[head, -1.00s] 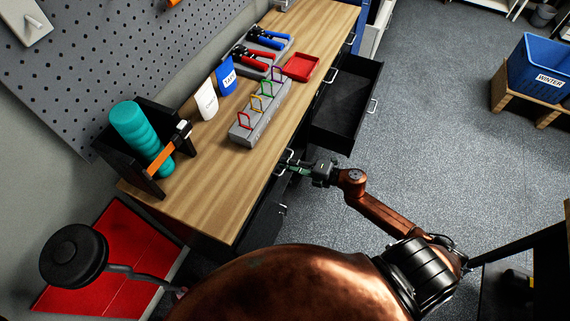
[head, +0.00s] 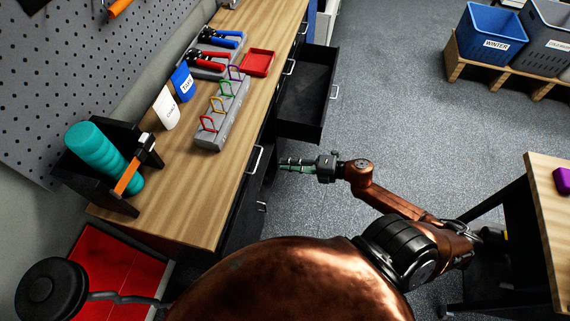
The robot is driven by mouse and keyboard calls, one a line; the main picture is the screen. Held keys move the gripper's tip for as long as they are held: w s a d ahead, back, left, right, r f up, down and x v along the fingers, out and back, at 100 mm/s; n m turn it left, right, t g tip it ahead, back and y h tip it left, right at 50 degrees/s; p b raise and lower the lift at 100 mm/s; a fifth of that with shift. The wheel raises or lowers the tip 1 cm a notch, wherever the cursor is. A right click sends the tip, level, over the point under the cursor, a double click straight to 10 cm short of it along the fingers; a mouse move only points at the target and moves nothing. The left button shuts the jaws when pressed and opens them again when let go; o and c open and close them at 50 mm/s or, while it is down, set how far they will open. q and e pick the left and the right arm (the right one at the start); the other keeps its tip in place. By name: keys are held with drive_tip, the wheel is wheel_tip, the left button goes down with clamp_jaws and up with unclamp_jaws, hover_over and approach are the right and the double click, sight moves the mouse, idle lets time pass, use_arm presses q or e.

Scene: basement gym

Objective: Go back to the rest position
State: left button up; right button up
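My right gripper (head: 297,165) is in the middle of the head view, its arm coming from the lower right. Its fingers point left and look apart, with nothing seen between them. It is over the floor, right of the workbench (head: 205,215), with a gap to the nearest drawer handle (head: 256,159). My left gripper is not in view. My copper-coloured body fills the bottom of the view and hides part of the floor.
A black drawer (head: 305,100) stands pulled out beyond my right gripper. A wooden table (head: 545,210) with a purple object (head: 563,180) is at the right. Blue and grey bins (head: 490,40) stand at the upper right. Floor between is clear.

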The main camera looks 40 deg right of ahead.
drive_tip(key=s+d+f+m+h, duration=0.1)
drive_tip(key=d+f+m+h, duration=0.2)
drive_tip(key=d+f+m, duration=0.5)
drive_tip(key=s+d+f+m+h, duration=0.15)
drive_tip(key=d+f+h, duration=0.25)
drive_tip(key=f, duration=0.8)
drive_tip(key=s+d+f+m+g+h, duration=0.1)
drive_tip(key=s+f+m, duration=0.25)
drive_tip(key=f, duration=0.45)
drive_tip(key=s+d+f+m+g+h, duration=0.1)
drive_tip(key=s+f+m+g+h, duration=0.15)
drive_tip(key=s+f, duration=0.4)
drive_tip(key=s+a+f+m+g, duration=0.2)
drive_tip(key=s+f, duration=0.3)
drive_tip(key=f, duration=0.2)
drive_tip(key=s+a+f+m+g, duration=0.1)
drive_tip(key=s+a+f+m, duration=0.15)
drive_tip(key=s+f, duration=0.4)
drive_tip(key=s+a+f+m+g, duration=0.2)
drive_tip(key=s+a+f, duration=0.3)
drive_tip(key=s, duration=0.4)
drive_tip(key=s+a+f+m+g, duration=0.2)
drive_tip(key=s+a+f, duration=0.3)
drive_tip(key=s, duration=0.5)
drive_tip(key=shift+s+a+g+y, duration=0.15)
drive_tip(key=shift+a+g+y, duration=0.3)
drive_tip(key=shift+a+g, duration=0.25)
